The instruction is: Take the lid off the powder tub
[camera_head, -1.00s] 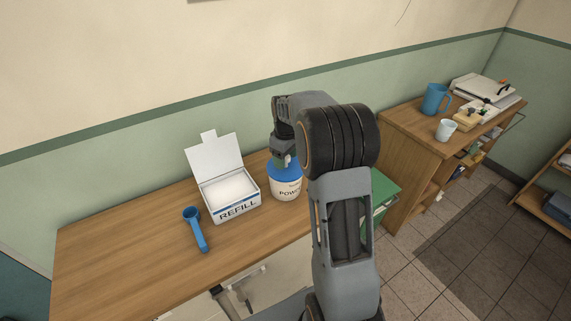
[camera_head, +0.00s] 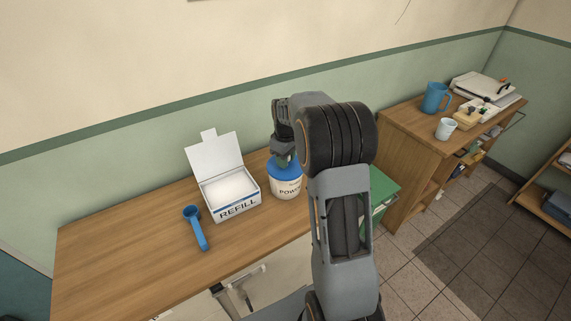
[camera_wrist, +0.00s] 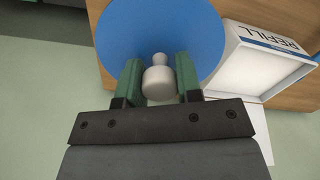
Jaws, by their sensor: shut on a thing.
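The powder tub (camera_head: 287,188) is white with dark lettering and stands on the wooden table, partly behind my arm. Its blue lid (camera_head: 278,174) sits on top of it; in the wrist view the lid (camera_wrist: 150,25) is a wide blue disc with a pale knob (camera_wrist: 159,80) at its middle. My gripper (camera_wrist: 159,78) is over the lid with its two green fingers on either side of the knob, shut on it. In the head view my gripper (camera_head: 284,160) is right above the lid, with my arm hiding part of it.
An open white REFILL box (camera_head: 238,209) with white contents stands left of the tub. A blue scoop (camera_head: 198,228) lies left of the box. A green object (camera_head: 384,188) is right of my arm. The table's left part is clear.

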